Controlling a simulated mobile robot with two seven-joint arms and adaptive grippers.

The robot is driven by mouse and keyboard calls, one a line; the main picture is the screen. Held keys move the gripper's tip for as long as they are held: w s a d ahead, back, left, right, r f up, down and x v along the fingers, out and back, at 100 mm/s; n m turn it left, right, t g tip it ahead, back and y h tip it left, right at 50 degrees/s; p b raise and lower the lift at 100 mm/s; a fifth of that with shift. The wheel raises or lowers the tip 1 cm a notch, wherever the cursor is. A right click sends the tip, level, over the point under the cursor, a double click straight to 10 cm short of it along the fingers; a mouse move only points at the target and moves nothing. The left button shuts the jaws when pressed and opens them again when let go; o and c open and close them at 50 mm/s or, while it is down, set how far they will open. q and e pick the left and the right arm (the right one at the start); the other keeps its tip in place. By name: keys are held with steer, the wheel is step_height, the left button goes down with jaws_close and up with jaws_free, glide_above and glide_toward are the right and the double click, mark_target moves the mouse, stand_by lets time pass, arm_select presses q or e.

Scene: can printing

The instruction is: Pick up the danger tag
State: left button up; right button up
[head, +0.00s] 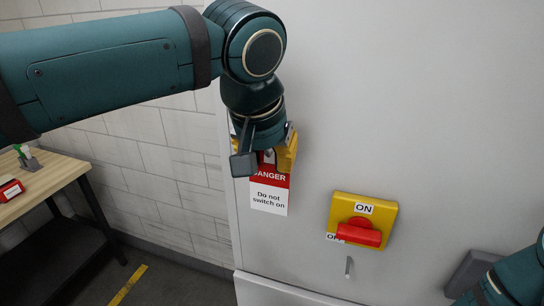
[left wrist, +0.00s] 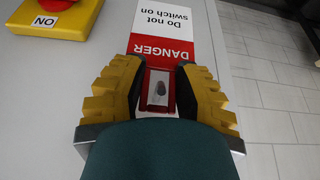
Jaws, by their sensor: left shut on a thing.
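The danger tag (head: 269,196) is red and white, reading "DANGER Do not switch on". It hangs upright in front of the grey cabinet face in the head view, its top hidden by my left gripper (head: 277,158). In the left wrist view the tag (left wrist: 163,30) appears upside down. There the yellow fingers of my left gripper (left wrist: 157,92) are on both sides of its narrow red top, shut on it. I cannot tell whether the tag touches the cabinet.
A yellow switch box (head: 384,210) with a red handle (head: 360,232) and ON and OFF labels is on the cabinet (head: 420,110), right of the tag. A small metal peg (head: 348,267) is below it. A wooden table (head: 48,172) with small items stands at left.

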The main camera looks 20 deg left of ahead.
arm_select(q)
steer(key=s+b, duration=0.2)
steer(key=s, duration=1.4)
steer(key=shift+a, duration=0.35)
